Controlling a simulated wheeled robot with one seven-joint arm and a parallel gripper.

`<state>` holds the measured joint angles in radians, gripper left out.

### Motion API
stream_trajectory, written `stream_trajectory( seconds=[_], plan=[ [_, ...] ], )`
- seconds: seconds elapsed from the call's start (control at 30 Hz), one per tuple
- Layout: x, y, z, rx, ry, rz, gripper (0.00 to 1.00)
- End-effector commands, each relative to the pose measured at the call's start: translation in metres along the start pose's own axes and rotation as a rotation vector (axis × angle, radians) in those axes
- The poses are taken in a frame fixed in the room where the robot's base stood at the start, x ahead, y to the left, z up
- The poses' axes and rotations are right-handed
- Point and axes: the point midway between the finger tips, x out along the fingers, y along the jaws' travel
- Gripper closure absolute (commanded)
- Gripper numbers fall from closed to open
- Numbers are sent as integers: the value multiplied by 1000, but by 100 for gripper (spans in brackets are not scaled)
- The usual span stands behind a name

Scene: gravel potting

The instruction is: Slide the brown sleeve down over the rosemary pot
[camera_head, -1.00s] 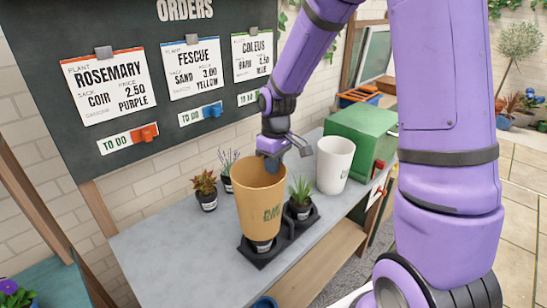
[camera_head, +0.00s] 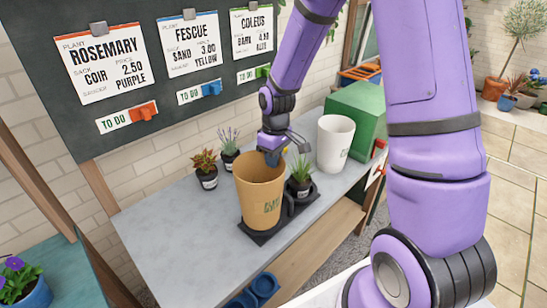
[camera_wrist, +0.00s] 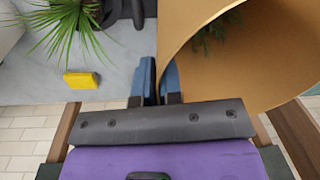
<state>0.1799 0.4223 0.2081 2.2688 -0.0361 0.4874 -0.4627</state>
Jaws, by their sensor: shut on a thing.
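The brown sleeve (camera_head: 260,200) stands upright on the black tray (camera_head: 251,237), with its lower end down at the tray. Dark green foliage (camera_wrist: 210,38) shows inside it in the wrist view, and the sleeve wall (camera_wrist: 235,65) fills the right side there. The rosemary pot itself is hidden by the sleeve. My gripper (camera_head: 272,158) is at the sleeve's far rim, shut on its wall. In the wrist view my gripper's blue fingers (camera_wrist: 153,80) meet at the sleeve's left edge.
A grassy potted plant (camera_head: 299,178) stands close to the sleeve's right on the tray. Two more potted plants (camera_head: 206,172) (camera_head: 229,150) stand behind left. A white container (camera_head: 335,145) and a green box (camera_head: 357,115) stand at right. The counter's left (camera_head: 170,225) is clear.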

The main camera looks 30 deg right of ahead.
Motion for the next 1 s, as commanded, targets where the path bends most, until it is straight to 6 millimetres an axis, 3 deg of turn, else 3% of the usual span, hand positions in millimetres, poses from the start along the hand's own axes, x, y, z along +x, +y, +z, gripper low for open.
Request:
stream_trajectory(
  seconds=[0.1, 0.13, 0.23, 0.63, 1.0],
  plan=[
    [0, 0, 0, 0, 0, 0, 100],
    [0, 0, 0, 0, 0, 0, 86],
    [0, 0, 0, 0, 0, 0, 64],
    [-7, 0, 0, 0, 2, 1, 64],
    [-71, 1, -1, 1, 4, 4, 64]
  ],
)
